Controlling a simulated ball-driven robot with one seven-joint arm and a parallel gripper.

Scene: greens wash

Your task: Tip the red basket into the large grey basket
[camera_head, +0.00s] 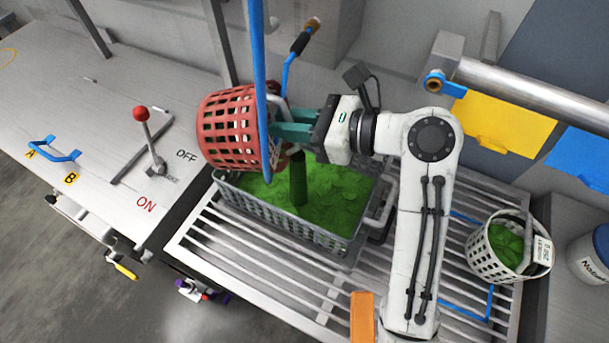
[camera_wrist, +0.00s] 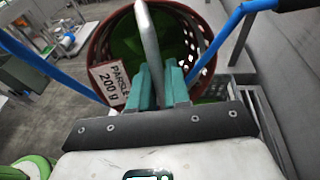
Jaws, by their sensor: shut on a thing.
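The red basket (camera_head: 228,128) is in my gripper (camera_head: 280,125), lying tilted well over on its side, its mouth towards the gripper. In the wrist view the red basket (camera_wrist: 102,50) shows green contents inside and a "200 g" label. The teal fingers (camera_wrist: 162,84) are shut on its grey handle (camera_wrist: 147,38). The large grey basket (camera_head: 284,228) stands on the slatted rack below and to the right of the red basket, with green leaves in it. A dark green upright cylinder (camera_head: 298,180) shows over these leaves; I cannot tell what it is.
A blue vertical pipe (camera_head: 260,75) crosses in front of the red basket. A red-knobbed lever (camera_head: 148,140) stands on the left table by ON/OFF marks. A small white basket of greens (camera_head: 484,259) stands at right on the slatted rack (camera_head: 235,262).

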